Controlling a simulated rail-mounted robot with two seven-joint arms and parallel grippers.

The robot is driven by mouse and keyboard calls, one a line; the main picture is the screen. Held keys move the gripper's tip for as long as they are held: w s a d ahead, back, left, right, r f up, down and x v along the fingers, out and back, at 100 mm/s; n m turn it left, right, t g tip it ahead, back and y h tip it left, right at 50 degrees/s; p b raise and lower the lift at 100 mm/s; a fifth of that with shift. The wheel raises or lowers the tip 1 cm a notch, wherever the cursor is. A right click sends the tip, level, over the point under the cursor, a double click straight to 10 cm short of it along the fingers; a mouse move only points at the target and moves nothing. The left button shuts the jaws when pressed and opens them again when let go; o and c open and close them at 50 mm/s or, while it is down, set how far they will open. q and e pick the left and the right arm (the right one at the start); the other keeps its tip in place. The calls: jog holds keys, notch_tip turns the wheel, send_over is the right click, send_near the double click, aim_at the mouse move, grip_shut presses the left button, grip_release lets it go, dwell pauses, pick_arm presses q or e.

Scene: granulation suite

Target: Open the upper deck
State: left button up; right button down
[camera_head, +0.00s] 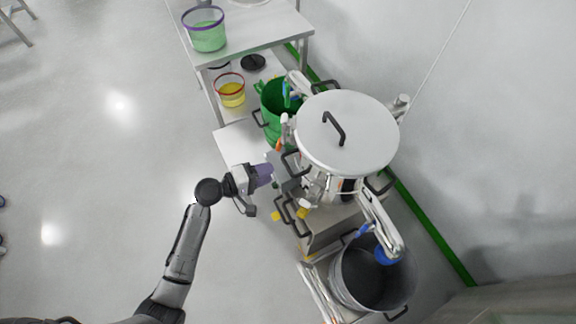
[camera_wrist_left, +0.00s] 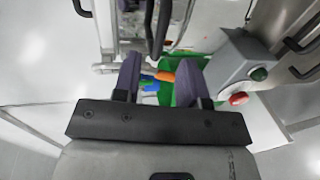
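The machine is a round steel vessel with a flat lid (camera_head: 360,128) carrying a black bar handle (camera_head: 333,128). I take its top part as the upper deck; the lid lies level and looks closed. Black side handles (camera_head: 296,163) stick out from its body. My left gripper (camera_head: 270,172) is at the machine's left side, beside the side handles. In the left wrist view its two purple fingers (camera_wrist_left: 160,68) stand apart with nothing gripped. A black handle (camera_wrist_left: 156,28) lies ahead of the fingertips there. My right gripper is not in view.
A grey control box with a green and a red button (camera_wrist_left: 243,72) stands close to the gripper's right in the wrist view. A green bin (camera_head: 277,112) stands behind, a dark steel pot (camera_head: 345,285) in front. A shelf (camera_head: 250,35) holds a green-filled tub (camera_head: 206,36).

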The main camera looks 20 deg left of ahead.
aim_at(287, 166)
pick_arm(q)
jog(key=x, duration=0.7)
jog(key=shift+w+d+b, duration=0.1)
jog(key=shift+d+b, duration=0.05)
jog(key=shift+b, duration=0.2)
jog(key=shift+c, duration=0.5)
grip_shut()
jog(key=shift+f, duration=0.1)
